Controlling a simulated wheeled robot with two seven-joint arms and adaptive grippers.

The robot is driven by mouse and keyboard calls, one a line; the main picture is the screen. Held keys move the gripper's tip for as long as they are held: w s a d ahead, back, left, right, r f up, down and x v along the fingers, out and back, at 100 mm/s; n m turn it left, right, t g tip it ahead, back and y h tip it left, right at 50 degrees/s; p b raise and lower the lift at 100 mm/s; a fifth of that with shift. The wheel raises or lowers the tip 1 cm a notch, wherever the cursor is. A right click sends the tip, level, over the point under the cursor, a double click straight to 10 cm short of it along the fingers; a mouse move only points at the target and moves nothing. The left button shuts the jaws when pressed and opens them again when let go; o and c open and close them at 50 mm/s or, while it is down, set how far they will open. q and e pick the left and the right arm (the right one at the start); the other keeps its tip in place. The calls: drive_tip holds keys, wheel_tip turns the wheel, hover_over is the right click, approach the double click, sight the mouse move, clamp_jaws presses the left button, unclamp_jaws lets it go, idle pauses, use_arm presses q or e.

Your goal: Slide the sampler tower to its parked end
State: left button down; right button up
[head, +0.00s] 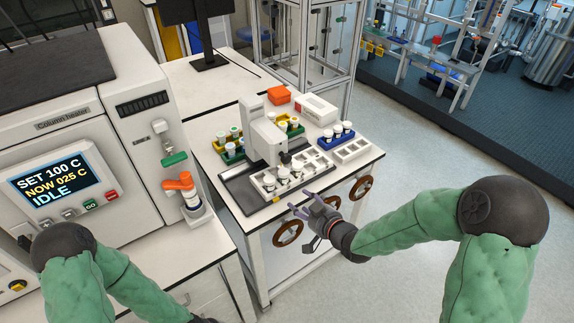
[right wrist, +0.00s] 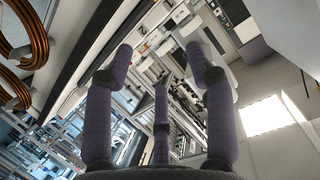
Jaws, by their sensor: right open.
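The sampler tower (head: 262,132) is a white upright block with an arm-like head. It stands on a dark tray (head: 240,190) on the white bench, among vial racks. My right gripper (head: 312,208) has purple fingers and is in front of the bench's front edge, to the right of and nearer than the tower, not touching it. In the right wrist view its three fingers (right wrist: 162,75) are spread with nothing held between them. My left arm shows at the lower left, but its fingers are out of the picture.
A white rack of vials (head: 282,180) sits in front of the tower. A blue rack (head: 336,142), an empty white rack (head: 352,151), a white box (head: 316,109) and an orange box (head: 279,95) stand to the right and behind. A column heater (head: 60,130) stands left.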

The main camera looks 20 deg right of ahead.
sight(287, 161)
wheel_tip(287, 161, up, 10)
drive_tip(key=d+n+t+y+b, duration=0.1)
drive_tip(key=n+t+y+b, duration=0.1)
drive_tip(key=n+t, duration=0.1)
drive_tip(key=x, duration=0.3)
drive_tip(key=b+x, duration=0.1)
drive_tip(key=x, duration=0.6)
drive_tip(key=shift+w+r+b, duration=0.15)
drive_tip(key=shift+r+b, duration=0.15)
drive_tip(key=shift+b, duration=0.1)
drive_tip(key=shift+a, duration=0.1)
clamp_jaws()
